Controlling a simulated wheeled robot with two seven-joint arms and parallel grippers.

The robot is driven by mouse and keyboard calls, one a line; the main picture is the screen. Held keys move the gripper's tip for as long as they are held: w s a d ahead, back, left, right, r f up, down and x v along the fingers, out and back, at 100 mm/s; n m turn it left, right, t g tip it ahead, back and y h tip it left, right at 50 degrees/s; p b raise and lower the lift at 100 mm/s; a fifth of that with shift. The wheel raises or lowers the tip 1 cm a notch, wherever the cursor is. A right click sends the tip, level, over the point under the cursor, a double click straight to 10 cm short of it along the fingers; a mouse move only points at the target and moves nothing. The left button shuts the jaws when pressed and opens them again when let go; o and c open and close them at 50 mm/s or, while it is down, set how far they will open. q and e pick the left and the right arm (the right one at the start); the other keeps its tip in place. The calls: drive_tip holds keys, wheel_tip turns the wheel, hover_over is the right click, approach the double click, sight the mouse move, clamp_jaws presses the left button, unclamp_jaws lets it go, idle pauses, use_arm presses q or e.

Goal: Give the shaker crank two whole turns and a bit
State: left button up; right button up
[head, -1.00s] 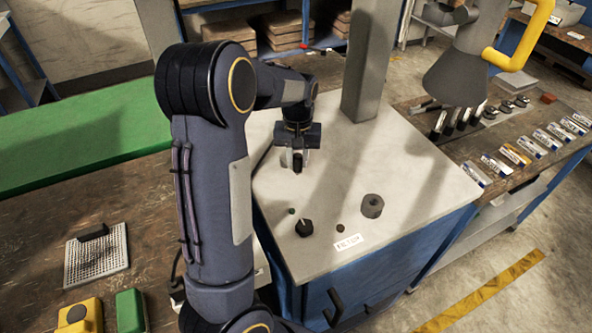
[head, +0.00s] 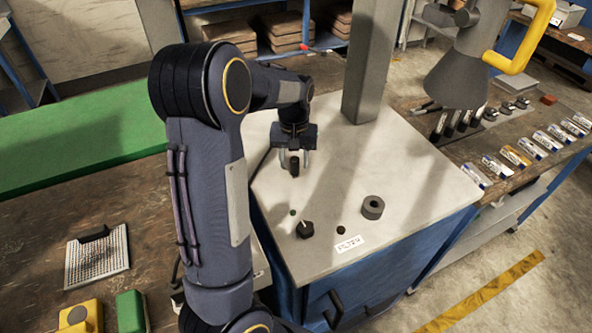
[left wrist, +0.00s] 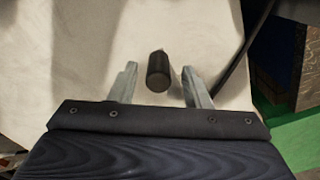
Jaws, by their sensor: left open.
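A dark upright peg, apparently the shaker crank's handle (head: 294,167), stands on the pale cabinet top (head: 415,185). My left gripper (head: 295,161) is above the cabinet top and points down at it. In the left wrist view the dark handle (left wrist: 158,72) lies between the two open fingers of my left gripper (left wrist: 163,80), with a gap on both sides. The rest of the crank is hidden or cannot be made out. My right gripper is out of view.
A black knob (head: 305,229), a grey ring (head: 372,207) and a white label (head: 349,244) are near the cabinet's front edge. A grey post (head: 371,65) rises behind. A cable (left wrist: 233,65) runs beside the gripper. Free top lies to the right.

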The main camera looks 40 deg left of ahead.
use_arm(q)
wheel_tip(320, 180, up, 6)
drive_tip(key=p, duration=0.4)
drive_tip(key=shift+f, duration=0.2)
drive_tip(key=shift+r, duration=1.05)
